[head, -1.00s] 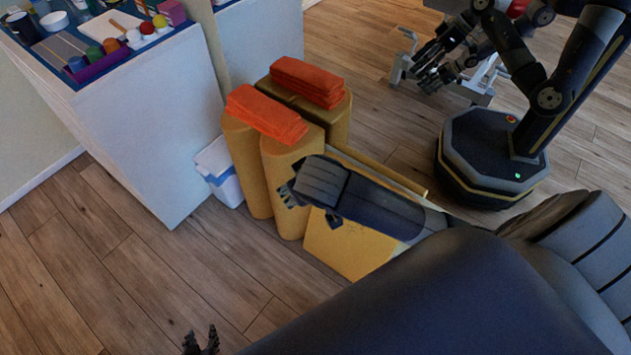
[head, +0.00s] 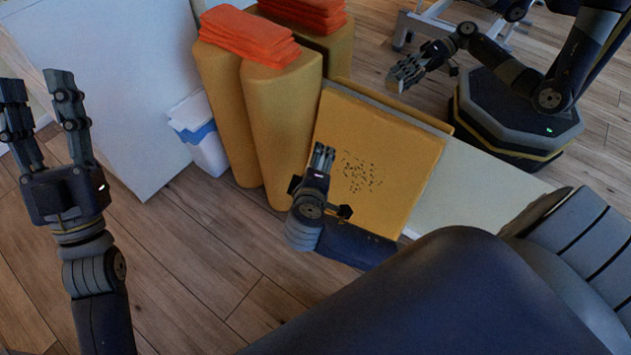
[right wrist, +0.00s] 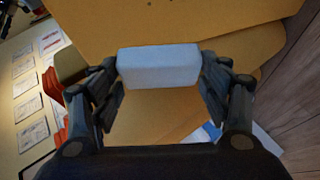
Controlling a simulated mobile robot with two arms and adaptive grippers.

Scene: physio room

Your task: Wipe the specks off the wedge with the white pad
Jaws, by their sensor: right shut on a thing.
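The wedge (head: 402,133) is a yellow-orange padded block leaning by the bolsters, with a cluster of small dark specks (head: 360,172) on its face. My right gripper (head: 322,152) is in front of the wedge's left part, just left of the specks. In the right wrist view it is shut on the white pad (right wrist: 158,67), held between both fingers. The pad is hard to make out in the head view. A yellow-orange surface fills the top of the wrist view; I cannot tell whether the pad touches it. My left gripper (head: 36,90) is open and empty at the far left.
Yellow bolsters (head: 277,115) with folded orange towels (head: 247,37) stand left of the wedge. A white bin with a blue band (head: 201,139) and a white cabinet (head: 110,90) are further left. Another robot's hexagonal base (head: 520,125) stands right of the wedge.

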